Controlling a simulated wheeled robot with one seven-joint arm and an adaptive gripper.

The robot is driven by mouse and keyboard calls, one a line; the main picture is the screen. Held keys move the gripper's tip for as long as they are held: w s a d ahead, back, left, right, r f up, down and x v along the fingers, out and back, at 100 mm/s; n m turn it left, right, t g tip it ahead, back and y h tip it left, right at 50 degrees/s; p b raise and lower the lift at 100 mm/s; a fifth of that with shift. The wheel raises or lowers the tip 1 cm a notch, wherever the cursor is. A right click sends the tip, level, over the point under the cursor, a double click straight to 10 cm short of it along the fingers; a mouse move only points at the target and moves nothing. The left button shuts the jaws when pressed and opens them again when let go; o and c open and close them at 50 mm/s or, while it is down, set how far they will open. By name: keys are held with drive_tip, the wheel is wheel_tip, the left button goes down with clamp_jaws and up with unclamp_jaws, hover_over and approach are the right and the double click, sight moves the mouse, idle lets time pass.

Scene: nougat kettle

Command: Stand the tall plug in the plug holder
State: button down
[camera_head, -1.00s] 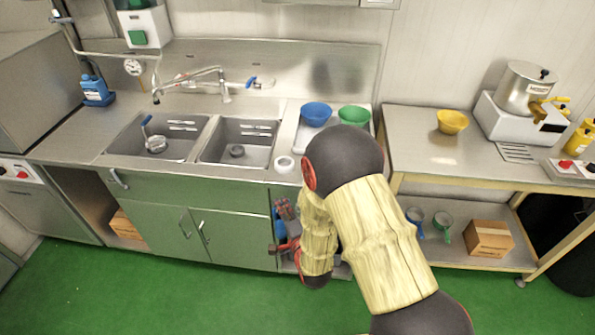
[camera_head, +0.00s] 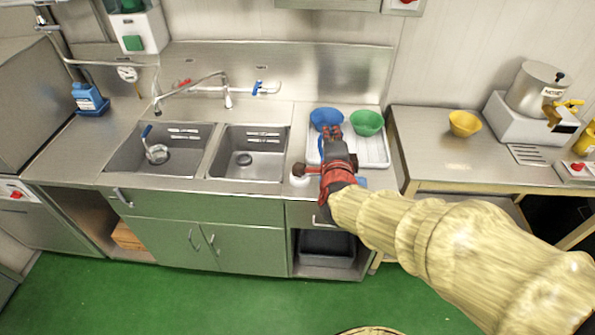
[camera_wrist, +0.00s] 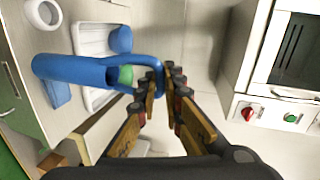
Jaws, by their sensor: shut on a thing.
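My gripper (camera_head: 331,134) is above the counter right of the sinks, near the white tray. In the wrist view its fingers (camera_wrist: 160,88) are closed on the loop handle of a long blue piece, which I take to be the tall plug (camera_wrist: 80,70). A white ring-shaped piece, likely the plug holder (camera_head: 299,180), stands on the counter just left of my gripper. It also shows in the wrist view (camera_wrist: 43,14), apart from the plug.
The white tray (camera_head: 375,155) bears a blue bowl (camera_head: 325,117) and a green bowl (camera_head: 367,123). A flat blue item (camera_head: 361,182) lies on the counter by my wrist. Two sinks (camera_head: 160,150) are to the left. A yellow bowl (camera_head: 464,123) is on the right table.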

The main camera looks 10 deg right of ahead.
drive_tip(key=shift+a+r, duration=0.15)
drive_tip(key=shift+r, duration=0.4)
drive_tip(key=shift+w+a, duration=0.1)
drive_tip(key=shift+w, duration=0.15)
drive_tip(key=w+a+f+b, duration=0.2)
drive_tip(key=w+a+f, duration=0.2)
drive_tip(key=w+f, duration=0.8)
drive_tip(key=shift+w+f+b, duration=0.4)
drive_tip(key=shift+w, duration=0.05)
drive_tip(key=shift+a+f, duration=0.1)
drive_tip(key=c, duration=2.4)
unclamp_jaws()
drive_tip(key=shift+f, duration=0.1)
drive_tip(key=o, duration=0.5)
